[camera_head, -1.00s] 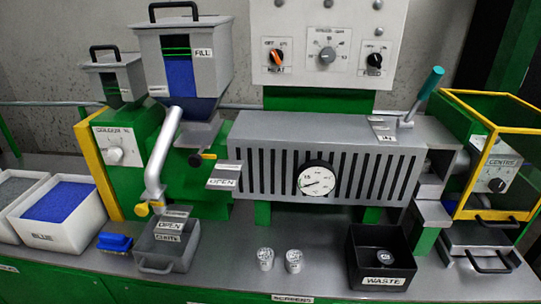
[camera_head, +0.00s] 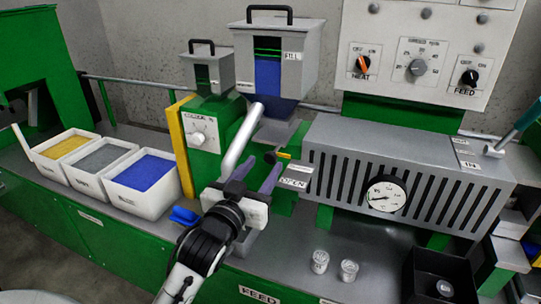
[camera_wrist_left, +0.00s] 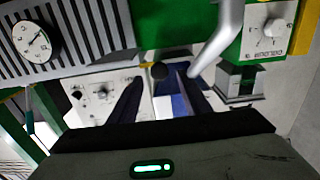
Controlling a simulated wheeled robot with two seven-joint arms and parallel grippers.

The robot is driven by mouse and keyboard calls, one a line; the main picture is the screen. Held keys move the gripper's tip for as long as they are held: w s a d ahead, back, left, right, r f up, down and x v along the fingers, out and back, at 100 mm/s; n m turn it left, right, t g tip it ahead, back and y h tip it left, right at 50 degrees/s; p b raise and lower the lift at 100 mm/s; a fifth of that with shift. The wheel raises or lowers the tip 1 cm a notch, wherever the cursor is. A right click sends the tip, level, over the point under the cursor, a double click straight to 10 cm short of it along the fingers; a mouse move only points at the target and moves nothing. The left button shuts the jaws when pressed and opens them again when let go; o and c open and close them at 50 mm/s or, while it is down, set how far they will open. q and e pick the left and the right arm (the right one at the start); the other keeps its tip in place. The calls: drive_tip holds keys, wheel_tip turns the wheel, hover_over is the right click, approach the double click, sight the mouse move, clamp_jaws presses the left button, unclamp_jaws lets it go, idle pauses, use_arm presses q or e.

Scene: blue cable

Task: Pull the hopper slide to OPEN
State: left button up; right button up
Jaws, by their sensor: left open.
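The grey hopper (camera_head: 300,50), marked FILL and showing blue through its window, stands on the green machine. Below it, the slide's dark round knob (camera_head: 270,157) shows beside a small yellow part. A plate marked OPEN (camera_head: 297,177) sits just right of and below it. My left gripper (camera_head: 253,175) is open and empty, fingers pointing up toward the knob, just short of it in the picture. In the left wrist view the knob (camera_wrist_left: 160,71) appears between the tips of my open left gripper (camera_wrist_left: 158,85); contact cannot be told. My right gripper is out of view.
A grey pipe (camera_head: 240,140) slopes down close left of my gripper. White bins with yellow, grey and blue (camera_head: 145,173) pellets stand at left. Two small cups (camera_head: 320,262) and a black bin (camera_head: 440,280) are at right. A slotted barrel cover (camera_head: 400,180) lies right.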

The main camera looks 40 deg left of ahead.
sight(269, 159)
use_arm(q)
drive_tip(key=x, duration=0.5)
drive_tip(key=shift+w, duration=0.35)
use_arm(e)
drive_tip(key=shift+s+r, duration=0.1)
